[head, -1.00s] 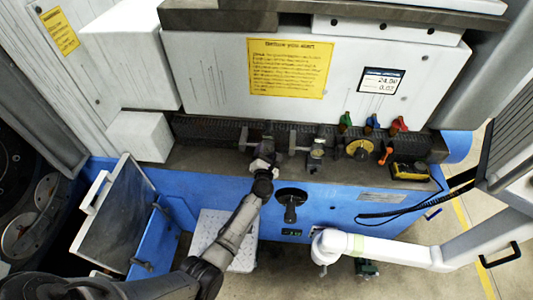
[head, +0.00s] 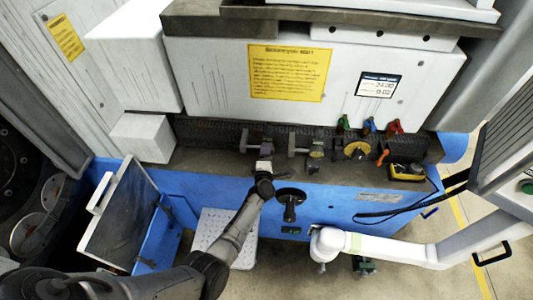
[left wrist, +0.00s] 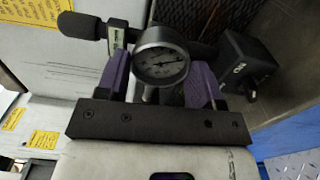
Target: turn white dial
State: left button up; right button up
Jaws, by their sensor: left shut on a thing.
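A round gauge-like dial (left wrist: 161,58) with a white face and metal rim shows in the left wrist view, between the purple fingers of my left gripper (left wrist: 158,80). The gripper is shut on it, one finger on each side. In the head view my left gripper (head: 265,149) is at the machine's dark ledge, left of the other controls, and largely hides the dial. A black rod-shaped part (left wrist: 85,27) sticks out beside the dial in the wrist view.
A similar control (head: 314,153), a yellow knob (head: 358,150) and colored levers (head: 368,125) stand to the right along the ledge. A black hand crank (head: 290,203) is on the blue front below. An open panel door (head: 120,225) stands at left.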

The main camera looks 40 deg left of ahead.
pick_arm(q)
jog(key=m+p, duration=0.1)
jog(key=m, duration=0.4)
jog(key=shift+r+m+p, duration=0.1)
jog(key=shift+m+p, duration=0.2)
jog(key=shift+p, duration=0.05)
jog(key=m+p, duration=0.1)
jog(key=m, duration=0.7)
jog(key=shift+p, duration=0.4)
jog(key=m, duration=0.3)
jog(key=shift+m, duration=2)
jog(key=o, duration=0.9)
jog(key=shift+o, duration=0.2)
